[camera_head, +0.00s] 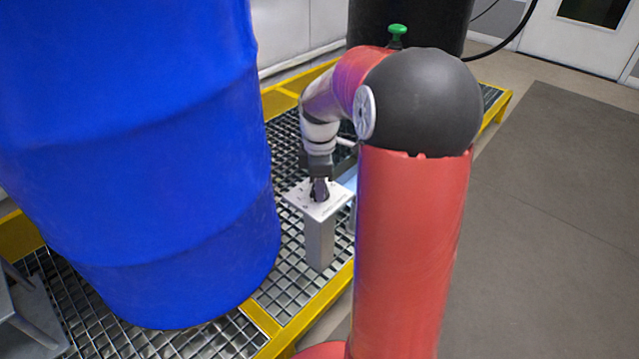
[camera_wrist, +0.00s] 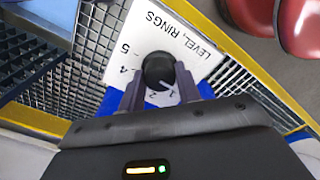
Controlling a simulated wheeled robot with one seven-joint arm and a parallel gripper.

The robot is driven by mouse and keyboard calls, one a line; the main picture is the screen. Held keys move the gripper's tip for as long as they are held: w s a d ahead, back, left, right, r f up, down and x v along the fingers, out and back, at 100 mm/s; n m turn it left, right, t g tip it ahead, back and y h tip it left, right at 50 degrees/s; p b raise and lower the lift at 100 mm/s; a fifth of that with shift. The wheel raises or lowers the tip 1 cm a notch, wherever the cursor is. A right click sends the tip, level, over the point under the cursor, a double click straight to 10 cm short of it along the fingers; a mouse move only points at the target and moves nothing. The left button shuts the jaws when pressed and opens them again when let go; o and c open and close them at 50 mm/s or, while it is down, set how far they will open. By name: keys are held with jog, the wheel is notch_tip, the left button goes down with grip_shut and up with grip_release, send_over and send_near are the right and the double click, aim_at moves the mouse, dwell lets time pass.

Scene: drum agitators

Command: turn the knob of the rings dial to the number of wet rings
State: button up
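The rings dial (camera_head: 327,204) is a white plate on a grey post. In the wrist view its plate (camera_wrist: 187,33) reads "LEVEL, RINGS", with 5 and 4 legible on the left; lower marks are partly hidden by my fingers. The knob (camera_wrist: 158,68) is round and black, with a pale pointer line towards the lower right. My gripper (camera_wrist: 159,72) has one finger on each side of the knob, seemingly touching it. In the head view my gripper (camera_head: 320,188) is down at the plate. No wet rings can be made out.
A large blue drum (camera_head: 140,150) stands on the grating left of the dial, close to it. A yellow-edged grated platform (camera_head: 290,280) lies below. A dark drum (camera_head: 420,25) with a green-topped fitting (camera_head: 397,30) is behind. Open grey floor (camera_head: 560,190) lies to the right.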

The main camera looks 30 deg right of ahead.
jog(key=c, duration=0.4)
jog(key=shift+m, duration=0.3)
jog(key=m+p, duration=0.1)
jog(key=m, duration=0.3)
jog(key=shift+r+m+p, duration=0.1)
jog(key=shift+m+p, duration=0.2)
jog(key=m+p, duration=0.1)
jog(key=m, duration=0.4)
jog(key=m+p, duration=0.1)
jog(key=m, duration=0.4)
jog(key=shift+m, duration=0.4)
jog(key=m+p, duration=0.1)
jog(key=m, duration=0.4)
jog(key=shift+m, duration=0.3)
